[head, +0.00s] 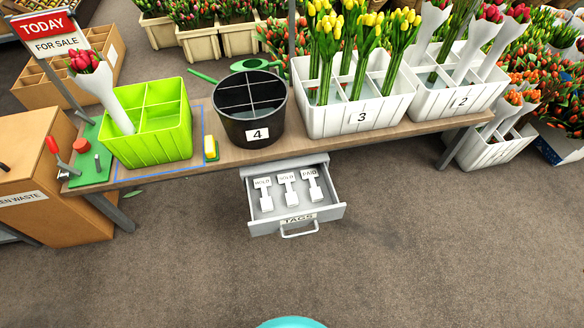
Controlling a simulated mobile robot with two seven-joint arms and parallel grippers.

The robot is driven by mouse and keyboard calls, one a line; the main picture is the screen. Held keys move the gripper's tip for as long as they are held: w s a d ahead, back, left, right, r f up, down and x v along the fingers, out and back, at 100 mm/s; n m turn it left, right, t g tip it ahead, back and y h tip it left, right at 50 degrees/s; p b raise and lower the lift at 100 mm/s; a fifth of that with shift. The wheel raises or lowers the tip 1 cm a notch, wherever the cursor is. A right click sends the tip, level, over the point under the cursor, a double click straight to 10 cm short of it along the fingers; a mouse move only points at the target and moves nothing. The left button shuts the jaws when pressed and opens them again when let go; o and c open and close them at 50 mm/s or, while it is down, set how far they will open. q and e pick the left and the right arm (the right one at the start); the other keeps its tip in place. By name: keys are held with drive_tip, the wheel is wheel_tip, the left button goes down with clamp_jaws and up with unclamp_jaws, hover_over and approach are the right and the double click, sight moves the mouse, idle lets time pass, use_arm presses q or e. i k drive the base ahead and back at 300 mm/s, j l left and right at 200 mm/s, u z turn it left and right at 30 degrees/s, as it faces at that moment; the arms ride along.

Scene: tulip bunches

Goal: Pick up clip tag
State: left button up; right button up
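An open grey drawer (327,210) labelled TAGS sticks out under the front edge of the table. Three white clip tags lie side by side in it. The left clip tag (264,193) seems to read HOLD. The middle clip tag (287,188) seems to read SOLD, though its print is small. The right clip tag (311,183) seems to read PAID. Neither of my grippers is in the head view.
On the table (350,140) stand a green divided crate (160,150) with one wrapped red bunch, black bucket 4 (255,128), white crate 3 (335,126) with yellow tulips, and white crate 2 (435,105). A yellow-green block (211,147) lies beside the green crate. The floor before the drawer is clear.

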sight(316, 195)
drive_tip(key=i+l+u, duration=0.2)
drive_tip(key=i+l, duration=0.7)
drive_tip(key=u, duration=1.35)
drive_tip(key=k, duration=0.05)
